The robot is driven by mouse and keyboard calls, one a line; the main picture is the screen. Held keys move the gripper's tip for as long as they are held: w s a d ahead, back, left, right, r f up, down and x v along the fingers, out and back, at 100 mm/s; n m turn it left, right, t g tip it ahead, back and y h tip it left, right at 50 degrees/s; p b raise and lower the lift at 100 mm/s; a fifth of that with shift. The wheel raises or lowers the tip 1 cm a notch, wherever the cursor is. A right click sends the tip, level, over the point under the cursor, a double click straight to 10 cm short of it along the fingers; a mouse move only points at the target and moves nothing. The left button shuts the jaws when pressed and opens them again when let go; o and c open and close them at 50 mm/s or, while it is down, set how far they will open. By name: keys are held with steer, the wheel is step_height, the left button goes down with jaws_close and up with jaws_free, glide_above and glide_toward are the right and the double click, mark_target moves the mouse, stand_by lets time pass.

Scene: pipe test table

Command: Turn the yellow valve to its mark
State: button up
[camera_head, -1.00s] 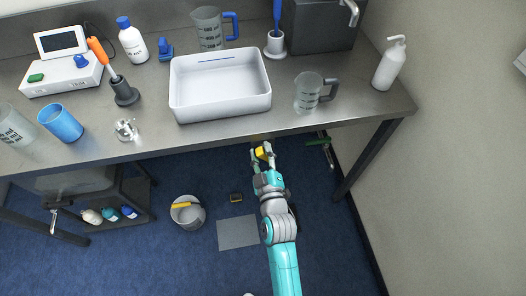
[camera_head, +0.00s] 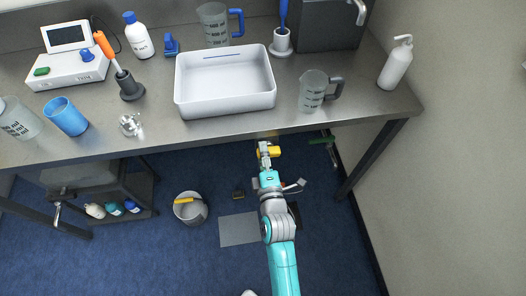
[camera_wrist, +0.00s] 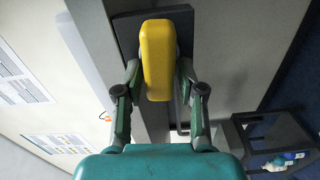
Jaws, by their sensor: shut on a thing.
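The yellow valve handle (camera_wrist: 157,58) stands between the two fingers of my gripper (camera_wrist: 156,85) in the wrist view. My gripper is shut on it. A dark plate (camera_wrist: 125,30) shows behind the handle. In the head view the yellow handle (camera_head: 274,152) shows just beyond the fingers of my gripper (camera_head: 265,150), below the table's front edge. The mark is not clear in either view.
A green-handled valve (camera_head: 321,141) is to the right under the table (camera_head: 230,127). A grey bucket (camera_head: 190,212) and a grey mat (camera_head: 239,230) lie on the floor to the left. A dark shelf cart (camera_wrist: 272,135) shows in the wrist view.

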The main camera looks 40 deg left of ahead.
steer(key=shift+f+n, duration=0.15)
steer(key=shift+n, duration=0.35)
steer(key=shift+d, duration=0.1)
steer(key=o, duration=0.9)
steer(key=shift+w, duration=0.1)
steer(key=v, duration=1.2)
